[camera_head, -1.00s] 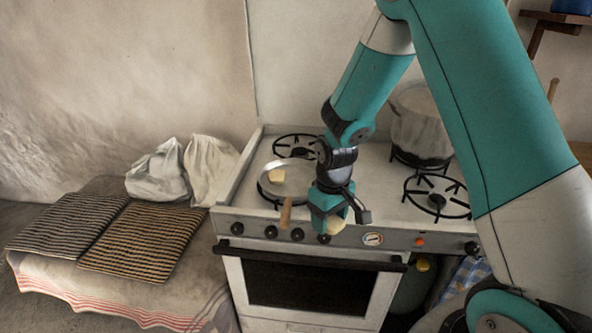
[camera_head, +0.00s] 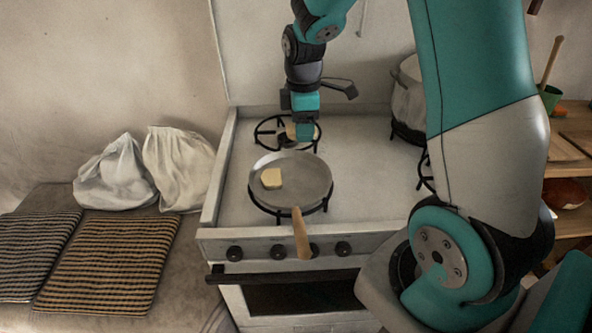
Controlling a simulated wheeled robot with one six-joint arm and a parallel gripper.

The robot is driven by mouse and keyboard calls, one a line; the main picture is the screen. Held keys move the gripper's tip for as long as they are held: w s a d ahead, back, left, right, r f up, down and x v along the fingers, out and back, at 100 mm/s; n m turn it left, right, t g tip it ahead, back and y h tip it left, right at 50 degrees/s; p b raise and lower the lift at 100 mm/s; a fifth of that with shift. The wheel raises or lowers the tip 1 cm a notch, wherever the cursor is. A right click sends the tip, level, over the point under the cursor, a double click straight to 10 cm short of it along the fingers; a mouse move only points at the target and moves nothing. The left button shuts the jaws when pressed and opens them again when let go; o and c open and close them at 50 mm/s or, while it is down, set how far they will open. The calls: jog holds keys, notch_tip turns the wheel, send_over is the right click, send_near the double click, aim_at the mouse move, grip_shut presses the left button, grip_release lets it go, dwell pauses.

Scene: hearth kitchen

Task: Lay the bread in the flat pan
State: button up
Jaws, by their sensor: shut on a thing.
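The flat pan (camera_head: 313,176) is a grey frying pan with a wooden handle toward me. It sits on the front left burner of the stove. A pale yellow block (camera_head: 271,178), looking like butter, lies in its left half. My gripper (camera_head: 304,134) points down just behind the pan's far rim, in front of the rear left burner. It is shut on a pale tan thing, seemingly the bread (camera_head: 291,131), mostly hidden by the fingers. Its height above the stove is hard to tell.
A large pot (camera_head: 408,100) stands at the back right of the stove. My arm covers the stove's right side. White cloth bags (camera_head: 180,165) and striped mats (camera_head: 105,262) lie on the bench at left. A brown round loaf (camera_head: 566,193) sits on the shelf at right.

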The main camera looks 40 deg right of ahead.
aim_at(302, 180)
notch_tip(302, 180, down, 14)
jog(key=shift+p, duration=0.45)
jog(key=shift+f, duration=0.2)
jog(key=o, duration=0.9)
jog(key=shift+r, duration=0.1)
notch_tip(302, 180, up, 12)
jog(key=shift+f+b, duration=0.25)
jog(key=shift+b, duration=0.4)
jog(key=shift+s+a+r, duration=0.2)
jog(key=shift+a+r, duration=0.4)
jog(key=shift+s+a+r, duration=0.2)
jog(key=shift+a+r, duration=0.35)
jog(key=shift+r, duration=0.05)
jog(key=s+a+r+m+y, duration=0.1)
jog(key=s+a+r, duration=0.2)
jog(key=s+a, duration=0.3)
jog(key=s+a+r+m+y, duration=0.1)
jog(key=s+a+r+m, duration=0.1)
jog(key=s+a+r, duration=0.2)
jog(key=s+a+r+m+y, duration=0.2)
jog(key=s+a+r, duration=0.2)
jog(key=s+a, duration=0.6)
jog(key=shift+s+r, duration=0.1)
jog(key=shift+s, duration=0.7)
